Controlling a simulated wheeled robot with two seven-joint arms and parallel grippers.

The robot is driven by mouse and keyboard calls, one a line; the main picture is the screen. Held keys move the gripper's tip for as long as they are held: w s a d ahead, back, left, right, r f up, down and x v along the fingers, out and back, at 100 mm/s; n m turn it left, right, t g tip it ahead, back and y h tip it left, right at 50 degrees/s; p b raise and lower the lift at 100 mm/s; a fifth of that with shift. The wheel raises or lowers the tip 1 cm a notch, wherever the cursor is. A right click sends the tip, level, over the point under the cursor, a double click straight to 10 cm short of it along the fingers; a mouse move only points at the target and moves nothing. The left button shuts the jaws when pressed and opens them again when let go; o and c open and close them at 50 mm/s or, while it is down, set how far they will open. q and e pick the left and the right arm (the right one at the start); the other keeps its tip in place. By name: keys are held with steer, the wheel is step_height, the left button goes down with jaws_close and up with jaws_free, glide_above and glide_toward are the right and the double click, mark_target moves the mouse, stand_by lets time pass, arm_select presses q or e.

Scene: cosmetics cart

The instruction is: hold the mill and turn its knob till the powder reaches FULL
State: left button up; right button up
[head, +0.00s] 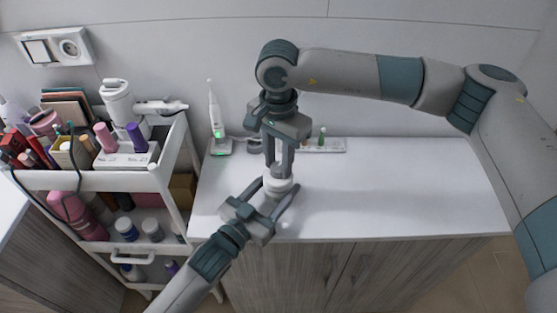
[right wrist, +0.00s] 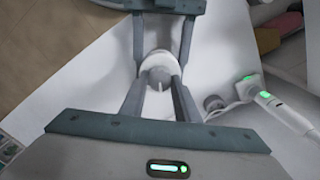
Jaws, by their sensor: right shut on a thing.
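The small white mill (head: 278,185) stands upright near the front edge of the white counter. In the right wrist view the mill (right wrist: 158,60) shows from above, with a round grey knob (right wrist: 160,77) on top bearing a pale mark. My right gripper (head: 278,172) points down from above and is shut on the knob. My left gripper (head: 280,186) reaches in from the front left, one finger on each side of the mill body. Whether its fingers press on the body is unclear. The powder and any FULL mark cannot be seen.
A toothbrush (head: 215,115) on a green-lit charger stands at the counter's back left. A white strip (head: 330,145) with small items lies behind the right gripper. A loaded white cart (head: 95,180) stands at the left. The counter's right side is clear.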

mark_target(279, 166)
steer(key=n, duration=0.3)
steer(key=shift+w+d, duration=0.1)
steer(key=shift+w, duration=0.05)
steer(key=shift+n, duration=0.4)
steer(key=o, duration=1.1)
steer(key=shift+c, duration=0.2)
steer(key=shift+r, duration=0.15)
step_height(279, 166, up, 12)
